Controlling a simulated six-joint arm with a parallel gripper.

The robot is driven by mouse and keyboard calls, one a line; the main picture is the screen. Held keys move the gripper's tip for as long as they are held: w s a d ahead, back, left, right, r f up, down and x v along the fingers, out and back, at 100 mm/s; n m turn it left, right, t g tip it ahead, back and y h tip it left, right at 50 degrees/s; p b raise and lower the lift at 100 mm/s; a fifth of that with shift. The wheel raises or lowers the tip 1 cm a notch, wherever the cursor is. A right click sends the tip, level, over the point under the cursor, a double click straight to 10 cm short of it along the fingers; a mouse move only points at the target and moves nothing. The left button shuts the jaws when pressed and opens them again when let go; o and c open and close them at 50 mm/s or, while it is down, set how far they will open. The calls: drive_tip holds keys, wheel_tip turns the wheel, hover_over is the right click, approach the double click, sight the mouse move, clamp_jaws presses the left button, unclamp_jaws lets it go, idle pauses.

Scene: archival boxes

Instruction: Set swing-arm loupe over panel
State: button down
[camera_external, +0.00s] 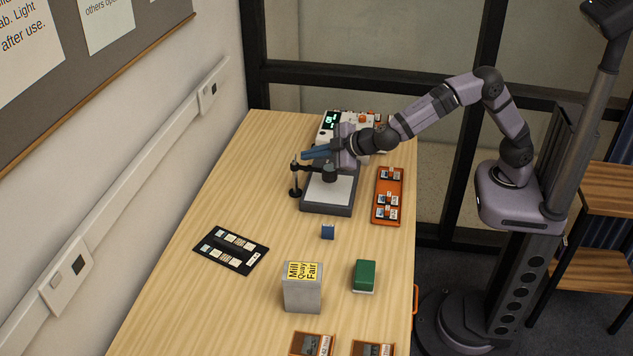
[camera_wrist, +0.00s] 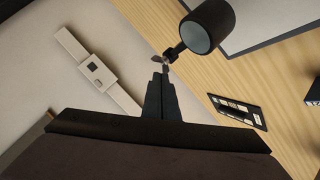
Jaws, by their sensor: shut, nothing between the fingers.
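The swing-arm loupe (camera_external: 330,172) is a dark cylinder on an arm from a black post (camera_external: 295,180) at the left side of a light panel (camera_external: 328,189). The panel has a pale top and a dark frame. In the wrist view the loupe (camera_wrist: 208,27) is large at the top, and its arm ends in a small knob (camera_wrist: 167,58). My gripper (camera_external: 304,155) is shut, its blue fingers pointing left above the post. In the wrist view its fingertips (camera_wrist: 158,76) are just below the knob; I cannot tell whether they touch. The loupe appears over the panel's upper part.
An orange tray with slides (camera_external: 388,212) lies right of the panel, and a device with a green display (camera_external: 331,120) stands behind. The table's left side is clear.

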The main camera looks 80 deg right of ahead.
drive_tip(key=s+a+r+n+t+h+b, duration=0.15)
drive_tip(key=s+a+r+n+h, duration=0.25)
drive_tip(key=s+a+r+h, duration=0.65)
drive_tip(key=y+p, duration=0.2)
drive_tip(key=p, duration=0.1)
approach(327, 175)
drive_tip(key=w, duration=0.3)
drive_tip(key=shift+w+d+t+p, duration=0.15)
drive_tip(key=shift+w+d+p, duration=0.15)
drive_tip(key=shift+d, duration=0.25)
drive_tip(key=shift+w+d+t+p, duration=0.1)
drive_tip(key=shift+w+d+p, duration=0.15)
drive_tip(key=shift+d, duration=0.3)
drive_tip(key=shift+d+f, duration=0.1)
drive_tip(key=shift+d, duration=0.6)
drive_tip(key=shift+d, duration=0.1)
